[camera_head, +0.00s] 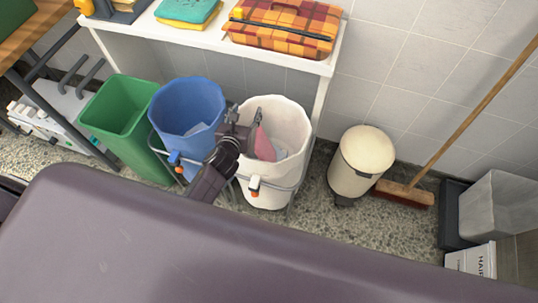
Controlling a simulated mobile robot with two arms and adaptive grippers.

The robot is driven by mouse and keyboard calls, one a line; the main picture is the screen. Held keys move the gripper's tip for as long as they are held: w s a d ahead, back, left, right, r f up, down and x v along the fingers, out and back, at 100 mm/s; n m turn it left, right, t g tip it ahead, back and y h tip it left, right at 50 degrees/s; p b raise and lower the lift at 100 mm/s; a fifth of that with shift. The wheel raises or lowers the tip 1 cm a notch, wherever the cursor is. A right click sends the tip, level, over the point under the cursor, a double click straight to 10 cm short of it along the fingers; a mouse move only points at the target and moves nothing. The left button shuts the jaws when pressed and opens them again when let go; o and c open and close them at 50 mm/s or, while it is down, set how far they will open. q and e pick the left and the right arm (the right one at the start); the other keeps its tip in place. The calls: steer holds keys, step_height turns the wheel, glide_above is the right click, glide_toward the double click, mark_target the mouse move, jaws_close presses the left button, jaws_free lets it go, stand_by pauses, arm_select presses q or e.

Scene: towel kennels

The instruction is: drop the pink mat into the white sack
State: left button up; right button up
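The white sack (294,118) stands open in a metal frame below the white shelf. My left gripper (258,122) is over the left part of its mouth, with the arm coming across the front of the blue sack. The pink mat (263,144) is a narrow, folded-looking piece right beside the gripper's fingers, inside the sack's rim outline. Its top narrows close to the fingers, but I cannot tell whether they grip it. Something greyish-pink (280,153) shows lower in the sack. My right gripper is not in view.
A blue sack (188,103) with some pale cloth and a green bin (120,108) stand left of the white sack. A cream pedal bin (361,163) and a broom (405,193) are to the right. A padded purple-grey table (230,250) fills the foreground.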

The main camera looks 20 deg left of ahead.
arm_select(q)
steer(key=a+v, duration=0.1)
steer(key=v, duration=1.1)
steer(key=shift+d, duration=0.45)
